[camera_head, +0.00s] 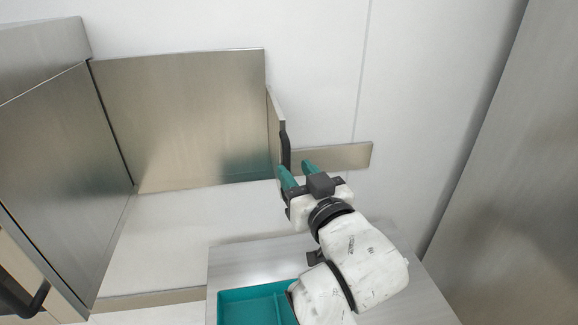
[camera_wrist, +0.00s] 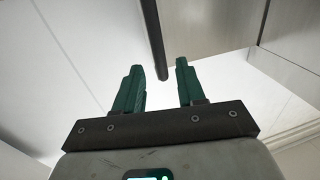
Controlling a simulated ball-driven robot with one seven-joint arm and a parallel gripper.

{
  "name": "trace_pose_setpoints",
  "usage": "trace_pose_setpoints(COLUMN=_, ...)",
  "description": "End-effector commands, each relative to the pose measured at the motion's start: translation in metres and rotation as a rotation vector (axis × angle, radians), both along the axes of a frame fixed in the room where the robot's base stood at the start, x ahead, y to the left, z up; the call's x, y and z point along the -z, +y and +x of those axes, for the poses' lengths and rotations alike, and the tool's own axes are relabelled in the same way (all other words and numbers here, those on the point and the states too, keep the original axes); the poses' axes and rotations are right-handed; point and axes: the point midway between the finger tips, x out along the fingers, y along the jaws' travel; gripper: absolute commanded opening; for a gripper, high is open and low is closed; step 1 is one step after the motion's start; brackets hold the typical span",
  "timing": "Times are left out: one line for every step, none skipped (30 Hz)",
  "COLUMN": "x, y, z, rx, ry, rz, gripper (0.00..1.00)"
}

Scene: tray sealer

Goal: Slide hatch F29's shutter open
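The shutter (camera_head: 190,120) is a brushed-metal panel on the white wall, left of centre in the head view. A narrow flange on its right edge carries a dark upright bar handle (camera_head: 285,152). My gripper (camera_head: 296,169), with green fingers, is just below and right of the handle's lower end. In the wrist view, the handle (camera_wrist: 152,38) comes down from the top, and its end lies between the two fingertips of my gripper (camera_wrist: 159,67) in the picture. The fingers are apart and hold nothing. I cannot tell whether they touch the handle. No F29 label is readable.
A metal strip (camera_head: 337,158) runs along the wall right of the shutter. A teal tray (camera_head: 250,294) sits on a grey surface (camera_head: 235,262) below. Metal cabinet panels stand at left (camera_head: 55,160) and right (camera_head: 520,190).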

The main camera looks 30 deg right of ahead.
Motion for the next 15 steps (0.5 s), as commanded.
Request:
trace_pose_setpoints(x=0.002, y=0.002, z=-0.011, rx=-0.002, ry=-0.001, rz=-0.001, gripper=0.39)
trace_pose_setpoints(x=0.002, y=0.003, z=-0.016, rx=-0.002, ry=-0.001, rz=-0.001, gripper=0.39)
trace_pose_setpoints(x=0.002, y=0.003, z=-0.023, rx=-0.002, ry=0.0, rz=-0.001, gripper=0.39)
trace_pose_setpoints(x=0.002, y=0.004, z=-0.028, rx=-0.002, ry=0.0, rz=0.0, gripper=0.39)
trace_pose_setpoints(x=0.002, y=0.005, z=-0.032, rx=-0.003, ry=-0.001, rz=0.0, gripper=0.39)
trace_pose_setpoints(x=0.002, y=0.005, z=-0.037, rx=-0.002, ry=0.0, rz=-0.001, gripper=0.39)
trace_pose_setpoints(x=0.002, y=0.005, z=-0.041, rx=-0.001, ry=0.0, rz=-0.001, gripper=0.39)
trace_pose_setpoints(x=0.001, y=0.005, z=-0.043, rx=-0.001, ry=0.0, rz=-0.001, gripper=0.39)
trace_pose_setpoints(x=0.001, y=0.006, z=-0.047, rx=-0.001, ry=0.0, rz=-0.001, gripper=0.39)
trace_pose_setpoints(x=0.001, y=0.006, z=-0.049, rx=0.0, ry=-0.001, rz=-0.001, gripper=0.39)
trace_pose_setpoints(x=0.001, y=0.006, z=-0.05, rx=0.0, ry=-0.001, rz=-0.001, gripper=0.39)
trace_pose_setpoints(x=0.001, y=0.006, z=-0.052, rx=0.0, ry=0.0, rz=-0.001, gripper=0.39)
trace_pose_setpoints(x=0.0, y=0.006, z=-0.052, rx=0.0, ry=0.0, rz=-0.001, gripper=0.39)
trace_pose_setpoints(x=0.0, y=0.006, z=-0.053, rx=0.0, ry=0.0, rz=-0.001, gripper=0.39)
trace_pose_setpoints(x=0.0, y=0.006, z=-0.053, rx=0.0, ry=0.0, rz=-0.001, gripper=0.39)
